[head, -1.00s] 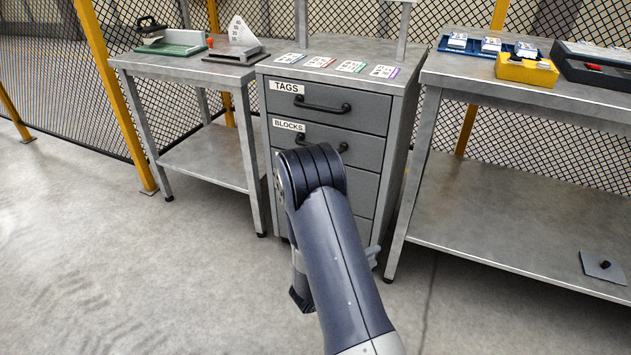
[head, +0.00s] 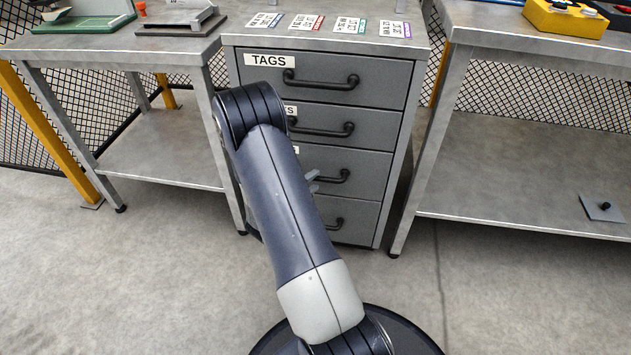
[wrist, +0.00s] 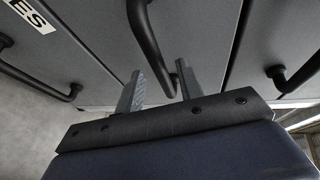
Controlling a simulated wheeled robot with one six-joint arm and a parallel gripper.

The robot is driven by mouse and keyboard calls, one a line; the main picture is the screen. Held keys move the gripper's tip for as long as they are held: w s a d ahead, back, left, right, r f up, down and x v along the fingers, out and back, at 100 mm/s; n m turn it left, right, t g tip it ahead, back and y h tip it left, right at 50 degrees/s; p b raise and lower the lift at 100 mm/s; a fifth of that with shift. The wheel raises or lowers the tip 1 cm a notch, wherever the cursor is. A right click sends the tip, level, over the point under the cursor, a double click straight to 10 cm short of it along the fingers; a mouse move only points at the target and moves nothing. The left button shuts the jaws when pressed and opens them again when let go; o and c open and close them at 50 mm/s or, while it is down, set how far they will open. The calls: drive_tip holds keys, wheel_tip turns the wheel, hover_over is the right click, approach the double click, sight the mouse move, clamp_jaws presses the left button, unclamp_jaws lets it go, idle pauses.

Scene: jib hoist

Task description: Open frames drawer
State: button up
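The grey drawer cabinet (head: 395,150) stands with its drawers shut. The top drawer reads TAGS; the label below it shows only its last letters, and my arm covers the lower labels. My gripper (head: 313,181) is mostly hidden behind my arm, by the left end of the third drawer's handle (head: 335,178). In the wrist view my open gripper (wrist: 162,88) has a dark bar handle (wrist: 150,40) showing between its fingers, its bend close to the right finger. A label ending in "ES" (wrist: 30,16) is on the neighbouring drawer face at left, which has its own handle (wrist: 40,75). Contact is unclear.
Several printed cards (head: 345,24) lie on the cabinet top. A workbench (head: 180,55) stands at left and another (head: 500,150) at right, with a yellow box (head: 565,20) on it. The concrete floor before the cabinet is clear.

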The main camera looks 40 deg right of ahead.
drive_tip(key=shift+x, duration=1.45)
drive_tip(key=shift+c, duration=0.4)
clamp_jaws()
